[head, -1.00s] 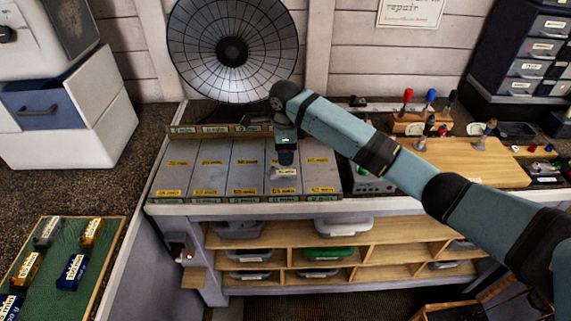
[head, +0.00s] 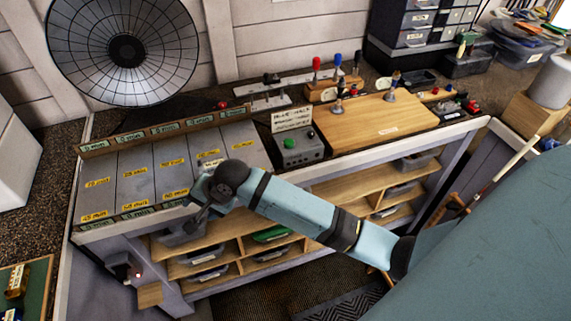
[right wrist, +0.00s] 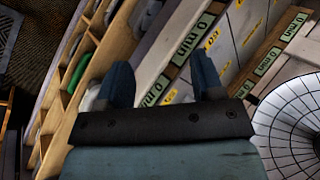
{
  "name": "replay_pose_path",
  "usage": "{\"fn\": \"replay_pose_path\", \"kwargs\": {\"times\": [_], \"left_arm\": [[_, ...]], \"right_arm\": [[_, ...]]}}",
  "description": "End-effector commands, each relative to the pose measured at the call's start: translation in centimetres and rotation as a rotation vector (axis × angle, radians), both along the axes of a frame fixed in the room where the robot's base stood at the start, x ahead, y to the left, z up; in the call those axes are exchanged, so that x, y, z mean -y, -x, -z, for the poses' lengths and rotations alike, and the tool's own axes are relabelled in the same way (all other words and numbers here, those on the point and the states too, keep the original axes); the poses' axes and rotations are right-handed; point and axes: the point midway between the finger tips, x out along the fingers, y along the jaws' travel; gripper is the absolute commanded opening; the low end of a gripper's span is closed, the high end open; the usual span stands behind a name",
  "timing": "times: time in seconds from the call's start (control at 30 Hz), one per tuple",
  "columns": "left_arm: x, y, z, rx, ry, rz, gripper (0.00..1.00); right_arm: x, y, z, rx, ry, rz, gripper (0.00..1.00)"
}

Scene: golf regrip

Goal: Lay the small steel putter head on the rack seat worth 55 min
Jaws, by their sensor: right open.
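The steel putter head (head: 212,163) seems to be the small grey piece with a white label, lying in the fourth column from the left of the grey rack (head: 130,190). My wrist hides part of it. Yellow labels mark the rack seats, too small to read surely. My right gripper (head: 197,214) is at the rack's front edge, apart from the piece. In the right wrist view the right gripper (right wrist: 162,82) has its two blue fingers spread with nothing between them. My left gripper is not in view.
Green "0 min" strips line the rack's front and back rails. A grey box with a green button (head: 299,149) and a wooden board (head: 375,124) are to the right. Shelves with bins (head: 270,234) are below. A green mat (head: 38,290) with blocks is at lower left.

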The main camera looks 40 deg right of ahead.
Motion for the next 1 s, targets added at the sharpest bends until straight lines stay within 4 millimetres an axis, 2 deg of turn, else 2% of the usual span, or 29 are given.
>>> {"fn": "replay_pose_path", "kwargs": {"times": [0.03,0.13,0.33,0.5,0.6,0.73,1.0], "left_arm": [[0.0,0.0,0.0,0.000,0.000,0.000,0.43],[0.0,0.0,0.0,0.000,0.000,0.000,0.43],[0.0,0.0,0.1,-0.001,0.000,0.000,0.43],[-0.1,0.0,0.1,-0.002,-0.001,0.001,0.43],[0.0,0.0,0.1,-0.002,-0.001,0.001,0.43],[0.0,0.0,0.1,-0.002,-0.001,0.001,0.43],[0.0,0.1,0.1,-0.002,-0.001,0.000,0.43]], "right_arm": [[-0.1,2.1,1.1,0.081,0.007,-0.058,0.61],[0.7,5.1,3.3,0.263,0.078,-0.172,0.61],[4.2,12.6,9.0,0.548,0.366,-0.375,0.61],[7.1,18.7,11.5,0.703,0.640,-0.540,0.61],[8.2,21.1,12.2,0.750,0.754,-0.613,0.61],[8.8,22.5,12.4,0.779,0.827,-0.661,0.61],[8.9,22.6,12.4,0.784,0.838,-0.668,0.61]]}}
